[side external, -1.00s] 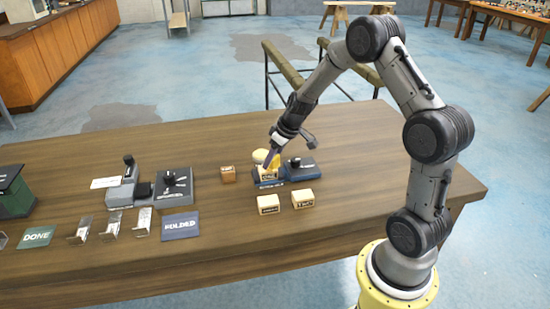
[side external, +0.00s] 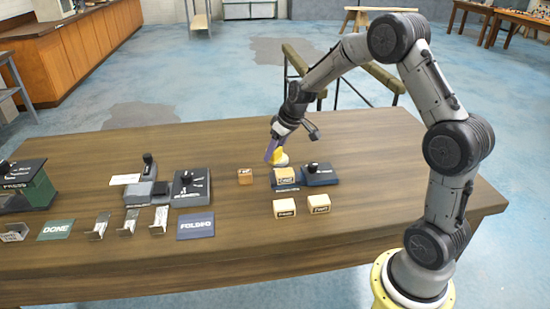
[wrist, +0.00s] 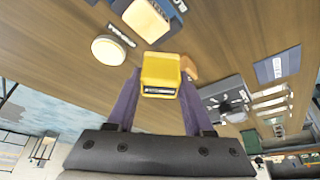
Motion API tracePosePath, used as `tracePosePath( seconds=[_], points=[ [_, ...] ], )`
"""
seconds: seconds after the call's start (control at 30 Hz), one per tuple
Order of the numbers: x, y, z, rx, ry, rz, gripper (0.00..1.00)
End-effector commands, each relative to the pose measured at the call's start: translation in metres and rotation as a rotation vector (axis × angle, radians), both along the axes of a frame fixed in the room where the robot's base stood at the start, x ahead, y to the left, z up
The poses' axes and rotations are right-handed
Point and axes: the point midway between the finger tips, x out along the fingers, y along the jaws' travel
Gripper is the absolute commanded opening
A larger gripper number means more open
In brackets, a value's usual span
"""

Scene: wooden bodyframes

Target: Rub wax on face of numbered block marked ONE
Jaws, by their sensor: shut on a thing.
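My gripper (side external: 272,154) has purple fingers and is shut on a yellow wax block (wrist: 163,72). The wax block also shows in the side view (side external: 280,154), held behind the blue fixture (side external: 320,176). A pale wooden block (side external: 284,174) with a dark label sits on the fixture's left part and shows near the top of the wrist view (wrist: 147,18). Two similar labelled blocks, one on the left (side external: 285,208) and one on the right (side external: 319,203), stand in front of the fixture. Their labels are too small to read, so I cannot tell which is ONE.
A round cream disc (wrist: 109,50) lies near the wax. An orange-brown block (side external: 245,176) stands left of the fixture. Farther left are a grey device (side external: 190,187), a FOLDED plate (side external: 196,225), metal brackets and a DONE plate (side external: 56,230). The table's right end is clear.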

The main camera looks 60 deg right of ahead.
Motion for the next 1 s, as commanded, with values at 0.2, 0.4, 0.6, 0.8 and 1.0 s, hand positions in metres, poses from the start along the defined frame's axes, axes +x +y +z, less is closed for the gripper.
tracePosePath(
  seconds=[0.2, 0.4, 0.6, 0.8, 1.0],
  points=[
    [0.0, 0.0, 0.021, -0.001, -0.002, 0.0, 0.0],
    [0.0, 0.0, 0.032, -0.002, 0.0, 0.001, 0.0],
    [0.0, 0.0, 0.032, -0.001, 0.0, 0.001, 0.0],
    [0.0, 0.0, 0.032, -0.001, 0.0, 0.001, 0.0],
    [-0.003, -0.002, 0.031, 0.001, 0.0, -0.009, 0.0]
  ],
)
